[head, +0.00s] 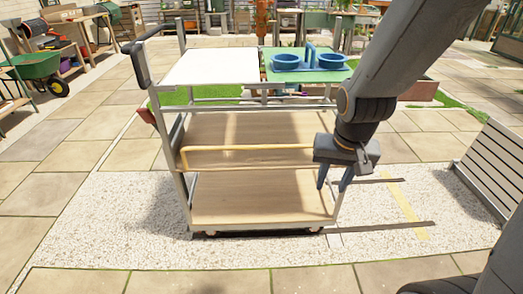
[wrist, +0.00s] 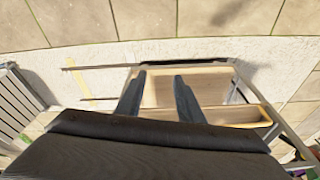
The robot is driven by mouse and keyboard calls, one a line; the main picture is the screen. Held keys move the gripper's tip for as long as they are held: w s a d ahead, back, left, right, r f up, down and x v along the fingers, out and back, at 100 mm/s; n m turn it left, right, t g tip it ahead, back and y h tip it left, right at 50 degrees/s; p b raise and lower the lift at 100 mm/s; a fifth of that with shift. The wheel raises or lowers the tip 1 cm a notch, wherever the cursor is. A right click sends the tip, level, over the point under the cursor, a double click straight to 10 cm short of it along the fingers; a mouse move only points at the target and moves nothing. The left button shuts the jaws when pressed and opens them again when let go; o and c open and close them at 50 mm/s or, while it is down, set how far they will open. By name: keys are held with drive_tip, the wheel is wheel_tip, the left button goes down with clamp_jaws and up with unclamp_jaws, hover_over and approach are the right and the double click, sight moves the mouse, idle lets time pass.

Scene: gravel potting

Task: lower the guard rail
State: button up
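The guard rail (head: 246,148) is a thin yellow bar across the front of a grey-framed cart (head: 187,205), at the height of the front of its middle shelf. Its left end bends down near the left post. Its right end reaches behind my gripper and is hidden there. My gripper (head: 334,184) is at the cart's front right corner, fingers pointing down, below the rail's level. In the wrist view, my gripper (wrist: 157,82) has its two dark fingers apart with nothing held between them. The cart's wooden lower shelf (wrist: 205,88) shows beyond them. I cannot make out the rail clearly there.
The cart's top carries a white panel (head: 212,66) and a green panel with blue holders (head: 287,62). A grey slatted panel (head: 495,165) stands to the right. Dark strips and a yellow line (head: 405,210) lie on the gravel. Paving in front is clear.

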drive_tip(key=w+a+f+m+t+b, duration=0.1)
drive_tip(key=w+f+m+t+b, duration=0.2)
drive_tip(key=w+f+b, duration=0.6)
drive_tip(key=m+t+y+b, duration=0.3)
drive_tip(key=m+t+b, duration=0.3)
drive_tip(key=b, duration=0.3)
approach(267, 148)
drive_tip(key=d+f, duration=0.3)
drive_tip(key=d, duration=0.1)
drive_tip(key=w+a+m+t+y+b, duration=0.1)
drive_tip(key=w+b, duration=0.1)
drive_tip(key=w+a+f+m+t+y+b, duration=0.1)
drive_tip(key=w+a+b, duration=0.1)
drive_tip(key=w+a+f+t+y+b, duration=0.1)
drive_tip(key=w+a+b, duration=0.1)
drive_tip(key=shift+m, duration=0.4)
drive_tip(key=b+x, duration=0.1)
drive_tip(key=x, duration=0.6)
drive_tip(key=shift+w+r+b, duration=0.15)
drive_tip(key=shift+w+b, duration=0.1)
drive_tip(key=shift+b, duration=0.15)
drive_tip(key=shift+a, duration=0.15)
clamp_jaws()
